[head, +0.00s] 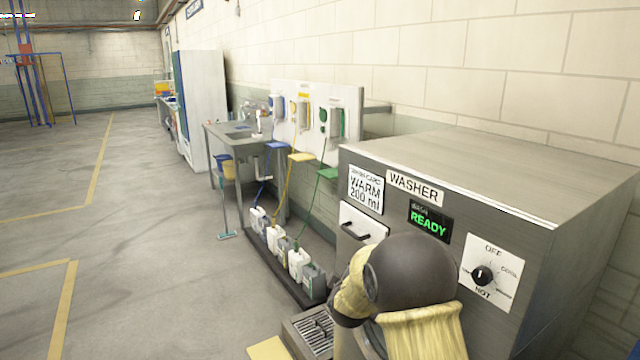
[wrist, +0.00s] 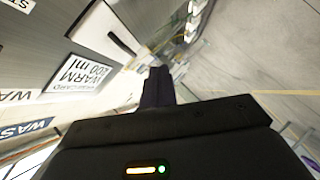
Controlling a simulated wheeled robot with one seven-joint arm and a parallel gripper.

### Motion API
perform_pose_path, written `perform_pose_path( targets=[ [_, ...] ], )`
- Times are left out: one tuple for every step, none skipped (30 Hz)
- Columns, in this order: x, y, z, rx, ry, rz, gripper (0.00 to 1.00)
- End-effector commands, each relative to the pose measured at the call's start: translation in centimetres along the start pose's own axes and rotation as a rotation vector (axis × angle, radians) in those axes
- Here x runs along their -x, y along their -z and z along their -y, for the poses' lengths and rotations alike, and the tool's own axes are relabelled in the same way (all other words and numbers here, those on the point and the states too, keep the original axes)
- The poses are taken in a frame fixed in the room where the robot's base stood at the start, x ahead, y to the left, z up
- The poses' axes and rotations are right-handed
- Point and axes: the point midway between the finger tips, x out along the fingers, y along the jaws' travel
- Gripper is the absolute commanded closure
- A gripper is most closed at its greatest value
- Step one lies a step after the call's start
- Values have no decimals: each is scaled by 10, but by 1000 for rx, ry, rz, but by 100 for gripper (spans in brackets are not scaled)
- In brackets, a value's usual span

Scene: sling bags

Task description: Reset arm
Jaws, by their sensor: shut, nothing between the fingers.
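My gripper (wrist: 158,88) shows in the wrist view as dark fingers held together, with nothing between them. It points past the washer's front toward the drawer handle side and the floor beyond; I see no contact with anything. In the head view my arm, grey with a yellowish cover, stands in front of the washer (head: 560,190) and hides part of its lower front. The gripper's fingers are hidden in that view. The washer's display reads READY, and its dial (head: 484,274) sits to the right. A card (head: 365,190) reads WARM 200 ml.
A drawer with a dark handle (head: 355,231) is on the washer's front. A metal grate (head: 316,331) lies low beside my arm. Several jugs (head: 273,238) stand in a dark tray along the wall, near a sink table (head: 232,131). Open floor (head: 150,230) lies to the left.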

Motion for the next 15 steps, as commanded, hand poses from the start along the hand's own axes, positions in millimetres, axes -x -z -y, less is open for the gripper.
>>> perform_pose_path(
  targets=[
    [20,-8,-3,-72,59,20,100],
    [30,-13,-2,-115,98,35,100],
    [44,-20,1,-176,146,59,100],
    [56,-26,3,-220,182,80,100],
    [68,-32,5,-264,217,104,100],
    [84,-40,9,-323,260,139,100],
    [97,-46,11,-365,292,167,100],
    [111,-52,14,-409,321,198,100],
    [129,-62,18,-465,359,244,100],
    [143,-68,21,-508,385,280,100],
    [158,-75,25,-549,410,318,100],
    [178,-85,29,-604,438,373,100],
    [193,-92,33,-644,458,417,100],
    [208,-99,37,-682,476,461,100],
    [230,-108,42,-735,496,525,100]
  ],
)
